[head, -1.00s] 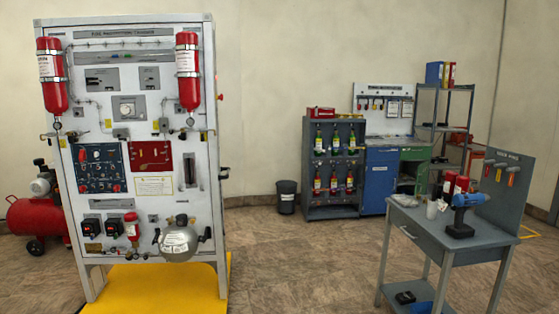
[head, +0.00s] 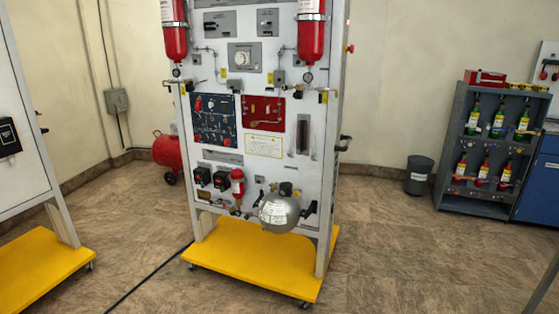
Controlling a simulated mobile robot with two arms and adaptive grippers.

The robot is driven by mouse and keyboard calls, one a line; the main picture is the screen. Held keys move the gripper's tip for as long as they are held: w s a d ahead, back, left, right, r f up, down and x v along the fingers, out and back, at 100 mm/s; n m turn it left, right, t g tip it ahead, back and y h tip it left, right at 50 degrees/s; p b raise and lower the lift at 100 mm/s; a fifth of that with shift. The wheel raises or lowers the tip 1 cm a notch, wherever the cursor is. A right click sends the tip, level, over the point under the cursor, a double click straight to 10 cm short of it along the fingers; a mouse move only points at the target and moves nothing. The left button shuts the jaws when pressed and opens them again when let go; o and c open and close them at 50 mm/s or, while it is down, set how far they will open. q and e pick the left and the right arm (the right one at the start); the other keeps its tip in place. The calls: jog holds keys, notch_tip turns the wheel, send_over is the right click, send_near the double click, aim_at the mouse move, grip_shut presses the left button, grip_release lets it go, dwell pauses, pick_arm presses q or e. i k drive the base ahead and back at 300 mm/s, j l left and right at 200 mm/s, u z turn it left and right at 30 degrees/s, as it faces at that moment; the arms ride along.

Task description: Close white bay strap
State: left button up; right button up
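No strap that I can single out as the white bay strap shows in the head view. Metal bands run around the two red cylinders, left (head: 174,33) and right (head: 311,38), at the top of the white trainer panel (head: 230,130). A silver round bottle (head: 279,213) sits low on the panel, with dark fittings at its sides. A small red cylinder (head: 238,184) stands left of it. The dark rack (head: 452,135) at the right holds green bottles above and red bottles below; any straps there are too small to tell. Neither of my grippers is in view.
The panel stands on a yellow wheeled base (head: 262,265). A second panel on a yellow base (head: 40,262) stands at the left, cut off. A dark bin (head: 418,175) and a blue cabinet (head: 540,185) are at the right. A black cable crosses the floor. Floor right of the panel is clear.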

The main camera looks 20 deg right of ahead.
aim_at(477, 129)
jog(key=i+l+z, duration=0.25)
jog(key=z, duration=0.15)
jog(key=i+l+z, duration=0.6)
jog(key=z, duration=0.15)
jog(key=i+l+z, duration=0.1)
jog(key=i+z, duration=0.4)
jog(key=i, duration=1.45)
jog(key=i+z, duration=0.1)
jog(key=i, duration=1.45)
